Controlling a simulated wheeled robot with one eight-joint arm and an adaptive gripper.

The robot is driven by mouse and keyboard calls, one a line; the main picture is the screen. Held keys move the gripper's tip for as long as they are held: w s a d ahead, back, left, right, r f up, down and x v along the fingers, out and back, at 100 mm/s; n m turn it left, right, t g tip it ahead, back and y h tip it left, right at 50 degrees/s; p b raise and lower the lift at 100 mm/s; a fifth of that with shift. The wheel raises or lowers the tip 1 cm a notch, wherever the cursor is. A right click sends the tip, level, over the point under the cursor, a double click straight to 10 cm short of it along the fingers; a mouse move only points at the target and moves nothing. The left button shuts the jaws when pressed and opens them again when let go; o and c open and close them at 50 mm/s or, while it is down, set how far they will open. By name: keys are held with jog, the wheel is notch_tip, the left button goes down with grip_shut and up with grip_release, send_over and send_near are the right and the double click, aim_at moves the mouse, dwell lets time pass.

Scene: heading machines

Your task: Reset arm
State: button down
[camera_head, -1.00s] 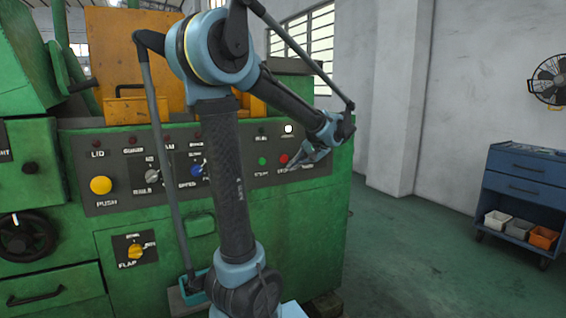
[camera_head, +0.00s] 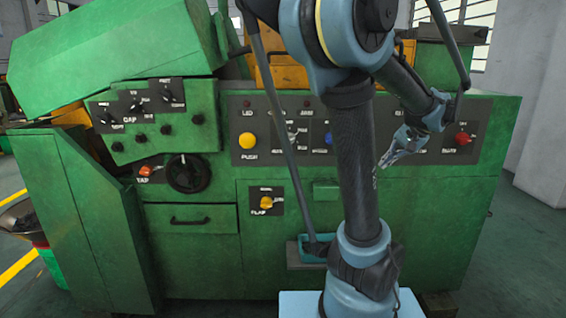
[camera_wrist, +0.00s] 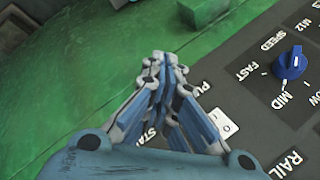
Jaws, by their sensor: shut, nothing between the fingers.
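My arm rises in front of a green machine (camera_head: 300,260) and bends over to the right. My gripper (camera_head: 384,164) hangs at the end of it, in front of the right part of the black control panel (camera_head: 490,130), pointing down and left. In the wrist view my gripper (camera_wrist: 155,62) has its fingers together with nothing between them. Behind it there are green machine surface and the panel. A blue speed knob (camera_wrist: 291,64) is at the right of that view. A white button (camera_wrist: 222,122) lies close beside the fingers, partly hidden.
The panel has a yellow push button (camera_head: 247,141) and a red button (camera_head: 462,139). A black handwheel (camera_head: 188,173) and a yellow flap knob (camera_head: 266,203) stick out further left. A small teal tray (camera_head: 310,248) is low, behind my arm. Open floor (camera_head: 530,260) lies at the right.

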jog(key=s+a+f+n+g+h, duration=0.1)
jog(key=s+a+f+n, duration=0.1)
jog(key=s+a+f, duration=0.3)
jog(key=s+a+f+n+g, duration=0.2)
jog(key=s+a, duration=0.1)
jog(key=a, duration=0.5)
jog(key=s+a+f+n+h, duration=0.3)
jog(key=s+f+n, duration=0.1)
jog(key=s+f, duration=0.5)
jog(key=shift+s+a+f, duration=0.15)
jog(key=shift+s+a, duration=0.15)
jog(key=shift+a, duration=0.1)
jog(key=shift+w+f, duration=0.2)
jog(key=shift+w, duration=0.2)
dwell(0.5)
